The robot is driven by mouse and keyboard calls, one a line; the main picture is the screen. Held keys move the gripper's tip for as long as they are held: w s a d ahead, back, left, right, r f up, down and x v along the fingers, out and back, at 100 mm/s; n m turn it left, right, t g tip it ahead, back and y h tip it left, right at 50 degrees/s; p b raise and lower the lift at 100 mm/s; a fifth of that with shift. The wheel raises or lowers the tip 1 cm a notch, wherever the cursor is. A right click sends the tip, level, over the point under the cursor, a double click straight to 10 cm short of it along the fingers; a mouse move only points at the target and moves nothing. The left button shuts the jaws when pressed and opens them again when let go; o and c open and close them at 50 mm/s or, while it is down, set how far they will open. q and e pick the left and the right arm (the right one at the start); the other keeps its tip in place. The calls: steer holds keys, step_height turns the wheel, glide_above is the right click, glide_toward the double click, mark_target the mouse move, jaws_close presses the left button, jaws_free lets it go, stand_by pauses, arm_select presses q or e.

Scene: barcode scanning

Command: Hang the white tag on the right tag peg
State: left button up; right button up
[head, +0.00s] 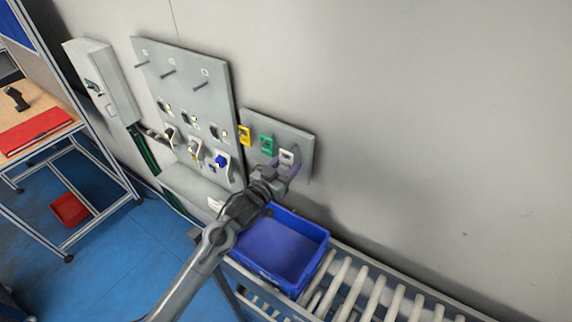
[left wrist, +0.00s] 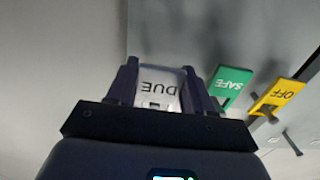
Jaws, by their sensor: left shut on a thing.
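The white tag (head: 287,156) is at the right end of the small grey board (head: 303,140), to the right of the green and yellow tags. In the left wrist view the white tag (left wrist: 160,86) reads "DUE" upside down, between the two fingers. My left gripper (head: 284,170) is shut on it, close in front of the board. The right tag peg is hidden behind the tag and fingers, and I cannot tell whether the tag is around it. My right gripper is not in view.
The green tag (head: 267,144) and yellow tag (head: 244,135) hang on the small board. A larger board (head: 190,105) with pegs and switches stands to the left. A blue bin (head: 313,236) sits below on the roller conveyor (head: 372,300). The wall to the right is clear.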

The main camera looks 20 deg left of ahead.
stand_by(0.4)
arm_select(q)
steer(key=shift+b+x, duration=0.3)
steer(key=shift+x, duration=0.65)
stand_by(0.9)
stand_by(0.4)
steer(key=shift+f+p, duration=0.15)
steer(key=shift+p, duration=0.15)
stand_by(0.3)
steer(key=o, duration=1.1)
steer(key=shift+o, duration=0.2)
steer(key=shift+c, duration=0.4)
